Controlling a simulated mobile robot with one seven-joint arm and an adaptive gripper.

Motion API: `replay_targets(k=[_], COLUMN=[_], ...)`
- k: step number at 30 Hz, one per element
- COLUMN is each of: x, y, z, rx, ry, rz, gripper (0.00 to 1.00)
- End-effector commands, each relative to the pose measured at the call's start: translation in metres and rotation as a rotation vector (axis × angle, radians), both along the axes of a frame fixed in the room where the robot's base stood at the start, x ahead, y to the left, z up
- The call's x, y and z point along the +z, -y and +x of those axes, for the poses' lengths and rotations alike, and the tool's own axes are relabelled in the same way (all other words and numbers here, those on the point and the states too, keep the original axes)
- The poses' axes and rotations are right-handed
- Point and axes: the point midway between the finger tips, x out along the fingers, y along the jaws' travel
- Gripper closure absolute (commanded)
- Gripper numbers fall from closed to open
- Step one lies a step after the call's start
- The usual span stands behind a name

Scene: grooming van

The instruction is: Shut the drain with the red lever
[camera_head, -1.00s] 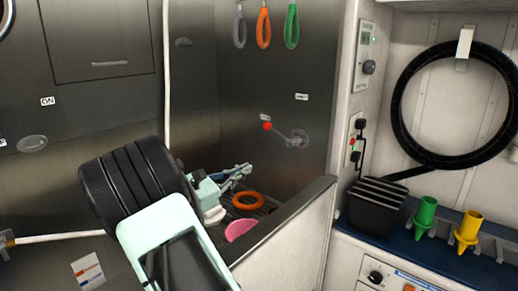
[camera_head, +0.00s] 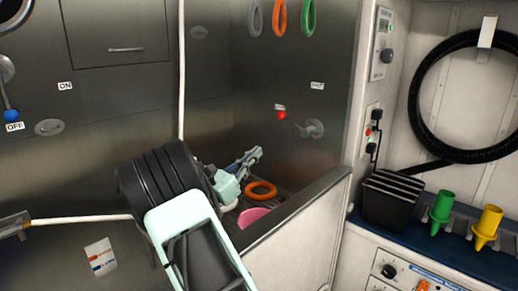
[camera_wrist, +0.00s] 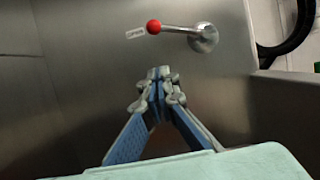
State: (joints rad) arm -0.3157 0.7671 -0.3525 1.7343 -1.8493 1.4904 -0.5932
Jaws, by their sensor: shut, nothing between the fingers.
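The red lever (camera_head: 299,124) is on the metal wall at the back right of the tub. Its red ball (camera_head: 281,115) is at the left end, and its round metal mount (camera_head: 314,128) is at the right end. The drain itself cannot be made out.
An orange ring (camera_head: 261,190) and a pink object (camera_head: 252,215) lie in the tub under my gripper. The tub's front wall (camera_head: 296,212) rises at the right. A blue-knobbed lever (camera_head: 11,114) is at far left. Colored loops (camera_head: 280,17) hang above the red lever.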

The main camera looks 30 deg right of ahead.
Motion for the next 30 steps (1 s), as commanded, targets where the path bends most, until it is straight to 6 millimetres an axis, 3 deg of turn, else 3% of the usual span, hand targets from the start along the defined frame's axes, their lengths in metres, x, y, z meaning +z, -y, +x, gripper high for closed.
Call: replay_targets(k=[12,19,30], x=[0.032,0.058,0.063], y=[0.076,0.086,0.088], z=[0.026,0.03,0.031], rx=[-0.003,-0.001,0.0], ry=[0.005,0.003,-0.001], rz=[-0.001,0.0,0.0], gripper=[1.0,1.0,1.0])
